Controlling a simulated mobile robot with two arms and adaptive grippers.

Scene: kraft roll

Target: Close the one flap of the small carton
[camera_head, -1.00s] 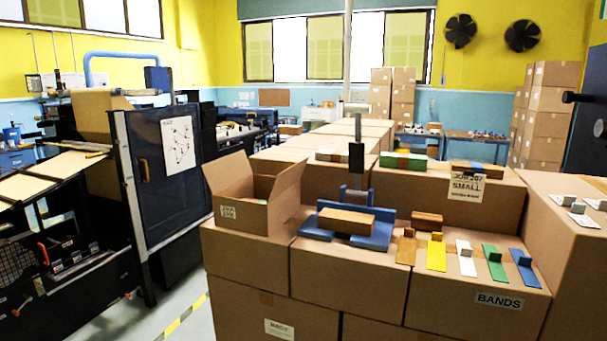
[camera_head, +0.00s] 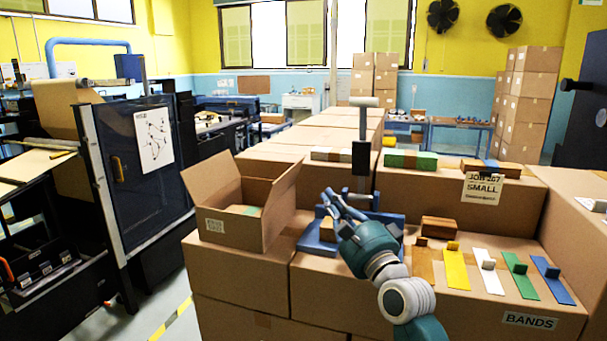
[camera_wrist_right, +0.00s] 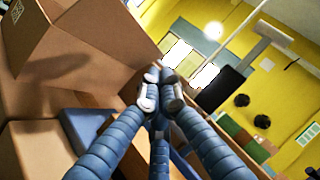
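The small brown carton (camera_head: 232,228) stands upright on larger boxes at centre left in the head view. Its tall left flap (camera_head: 210,182) stands up and its right flap (camera_head: 283,190) leans outward; something greenish shows inside. My right gripper (camera_head: 335,202) is to the right of the carton, over the blue stand, apart from the carton. In the right wrist view the carton (camera_wrist_right: 85,45) fills the upper left. The blue fingertips (camera_wrist_right: 160,90) come together there with nothing seen between them. My left gripper is not in view.
The blue stand (camera_head: 310,240) with a dark upright post (camera_head: 361,165) is right beside the gripper. Several coloured bands (camera_head: 456,268) and a wooden block (camera_head: 438,227) lie to the right. A dark machine cabinet (camera_head: 145,190) stands left, across a floor gap.

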